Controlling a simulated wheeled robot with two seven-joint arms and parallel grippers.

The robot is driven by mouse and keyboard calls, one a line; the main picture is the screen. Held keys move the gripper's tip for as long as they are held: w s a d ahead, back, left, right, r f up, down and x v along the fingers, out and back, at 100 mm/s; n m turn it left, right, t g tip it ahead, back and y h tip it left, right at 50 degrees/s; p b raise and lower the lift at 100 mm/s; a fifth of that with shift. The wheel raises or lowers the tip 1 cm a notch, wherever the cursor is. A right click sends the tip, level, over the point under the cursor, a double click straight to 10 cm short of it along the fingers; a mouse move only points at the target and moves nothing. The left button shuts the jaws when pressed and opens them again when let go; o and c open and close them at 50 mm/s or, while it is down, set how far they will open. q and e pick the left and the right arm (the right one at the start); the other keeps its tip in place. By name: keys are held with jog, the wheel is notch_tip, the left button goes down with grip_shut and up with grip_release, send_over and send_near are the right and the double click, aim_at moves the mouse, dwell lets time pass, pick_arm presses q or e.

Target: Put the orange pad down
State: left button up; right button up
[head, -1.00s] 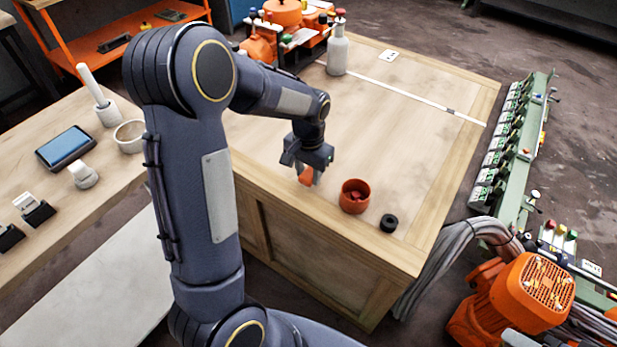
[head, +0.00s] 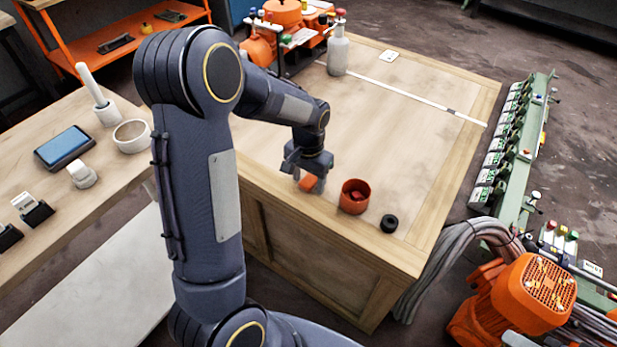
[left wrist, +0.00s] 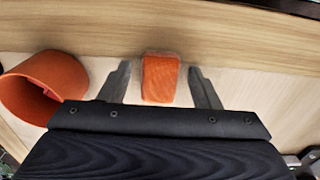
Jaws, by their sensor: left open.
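The orange pad (head: 309,183) is at the near edge area of the wooden bench top, under my left gripper (head: 308,178). In the left wrist view the orange pad (left wrist: 160,78) lies between the two fingers of my left gripper (left wrist: 162,85), with a gap on each side. The gripper is open, and its fingers appear apart from the pad. The pad appears to rest on the bench top near its wooden border. My right gripper is not in view.
An orange-red cup (head: 354,196) with something red inside stands right of the gripper; it also shows in the left wrist view (left wrist: 40,90). A black ring (head: 389,223) lies beyond it. A grey bottle (head: 338,52) stands at the back. The bench middle is clear.

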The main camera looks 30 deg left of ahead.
aim_at(308, 181)
pick_arm(q)
notch_tip(308, 181, up, 12)
jog(key=p, duration=0.2)
jog(key=s+d+r+n+t+h, duration=0.1)
jog(key=s+d+r+t+h, duration=0.1)
jog(key=s, duration=0.8)
jog(key=s+d+r+n+t+h, duration=0.1)
jog(key=s+d, duration=0.4)
jog(key=s, duration=0.6)
jog(key=r+t, duration=0.1)
jog(key=t, duration=0.1)
jog(key=shift+s+d+n+t+h, duration=0.2)
jog(key=shift+s+n+t+h, duration=0.1)
jog(key=shift+n+h, duration=0.1)
jog(key=shift+r, duration=0.25)
notch_tip(308, 181, up, 9)
jog(key=p, duration=0.9)
